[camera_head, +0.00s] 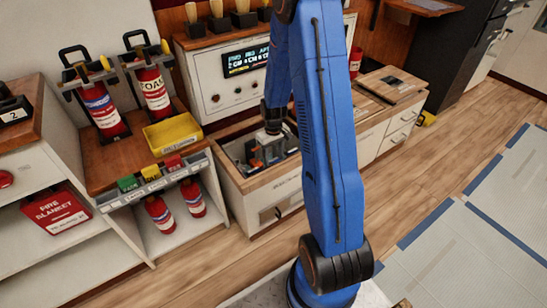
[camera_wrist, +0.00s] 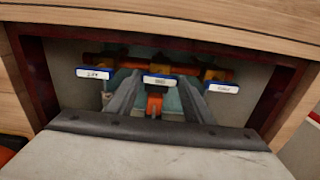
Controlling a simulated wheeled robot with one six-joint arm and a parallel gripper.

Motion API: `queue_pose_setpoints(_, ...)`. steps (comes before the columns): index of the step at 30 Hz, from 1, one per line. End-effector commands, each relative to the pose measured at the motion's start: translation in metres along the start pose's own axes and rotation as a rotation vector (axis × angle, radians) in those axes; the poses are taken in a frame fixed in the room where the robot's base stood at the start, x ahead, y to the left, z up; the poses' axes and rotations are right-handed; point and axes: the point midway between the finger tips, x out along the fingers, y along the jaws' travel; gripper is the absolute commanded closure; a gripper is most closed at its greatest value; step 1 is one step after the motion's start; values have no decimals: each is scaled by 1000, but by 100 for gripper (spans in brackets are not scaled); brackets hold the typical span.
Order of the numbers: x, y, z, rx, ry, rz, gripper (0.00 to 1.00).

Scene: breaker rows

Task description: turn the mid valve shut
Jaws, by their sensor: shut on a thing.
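In the wrist view, three valves sit in a recess, each with a small white-and-blue tag whose lettering is too small to read. The mid valve (camera_wrist: 154,104) shows an orange handle between the two dark grey fingers of my gripper (camera_wrist: 158,84), which is shut on it. The middle tag (camera_wrist: 159,81) hangs between the fingertips. The left tag (camera_wrist: 94,73) and right tag (camera_wrist: 221,87) lie outside the fingers. In the head view, my gripper (camera_head: 268,137) reaches down into the open counter recess; the valves are hard to make out there.
The recess has a dark red frame (camera_wrist: 288,95) and wooden edges close around my gripper. A white control panel (camera_head: 238,85) stands behind it. Fire extinguishers (camera_head: 103,108) and a yellow tray (camera_head: 172,134) are on the left.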

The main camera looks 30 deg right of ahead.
Motion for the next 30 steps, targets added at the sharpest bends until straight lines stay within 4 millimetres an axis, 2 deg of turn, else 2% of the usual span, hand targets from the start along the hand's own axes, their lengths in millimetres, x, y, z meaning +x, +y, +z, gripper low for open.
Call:
queue_pose_setpoints(18,0,0,0,-44,1,0,76)
queue_pose_setpoints(19,0,0,0,-44,1,0,51)
queue_pose_setpoints(20,0,0,0,-44,1,0,45)
queue_pose_setpoints(30,-2,0,0,-43,1,0,45)
